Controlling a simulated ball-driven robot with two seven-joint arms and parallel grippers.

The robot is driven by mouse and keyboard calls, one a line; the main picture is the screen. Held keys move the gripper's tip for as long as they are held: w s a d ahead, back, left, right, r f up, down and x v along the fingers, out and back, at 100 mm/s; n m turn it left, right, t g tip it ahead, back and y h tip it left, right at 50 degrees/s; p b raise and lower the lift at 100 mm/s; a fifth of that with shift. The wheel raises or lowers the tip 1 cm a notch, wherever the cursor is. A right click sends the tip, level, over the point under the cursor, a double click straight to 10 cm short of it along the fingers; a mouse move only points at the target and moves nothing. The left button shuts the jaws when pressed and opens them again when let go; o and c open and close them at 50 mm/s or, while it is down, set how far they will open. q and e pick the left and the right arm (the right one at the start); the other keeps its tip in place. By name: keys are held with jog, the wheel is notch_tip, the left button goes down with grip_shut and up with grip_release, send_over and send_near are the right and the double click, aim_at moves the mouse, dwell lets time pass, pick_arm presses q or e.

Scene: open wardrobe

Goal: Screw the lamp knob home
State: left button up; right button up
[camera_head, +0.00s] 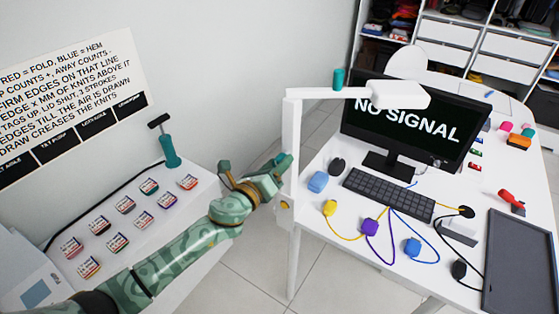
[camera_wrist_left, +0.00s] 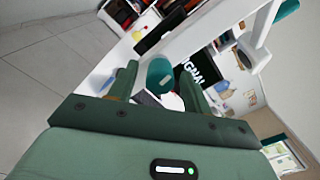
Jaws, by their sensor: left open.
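The white desk lamp (camera_head: 292,130) stands at the desk's left edge, with an upright post and an arm reaching right to a white head (camera_head: 400,94). My left gripper (camera_head: 279,168) is at the post, on its left side. In the left wrist view, a round teal knob (camera_wrist_left: 159,76) shows between the two open fingers of my left gripper (camera_wrist_left: 160,82), with a gap visible on each side. How far the knob is screwed in cannot be told. In the head view, the gripper largely hides the knob. My right gripper is not in view.
A teal cylinder (camera_head: 338,78) stands at the lamp arm. The monitor (camera_head: 415,118), keyboard (camera_head: 388,194) and several coloured items with cords lie on the desk to the right. A side table with small labelled tins (camera_head: 144,218) and a teal-handled tool (camera_head: 168,150) is left.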

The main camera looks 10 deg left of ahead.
pick_arm(q)
jog(key=n, duration=0.4)
jog(key=shift+p, duration=0.3)
jog(key=n+p, duration=0.1)
jog(key=n, duration=0.3)
jog(key=shift+r, duration=0.2)
jog(key=n+p, duration=0.2)
jog(key=n, duration=0.4)
jog(key=n+p, duration=0.1)
jog(key=n, duration=0.2)
jog(key=shift+f, duration=0.15)
jog(key=c, duration=1)
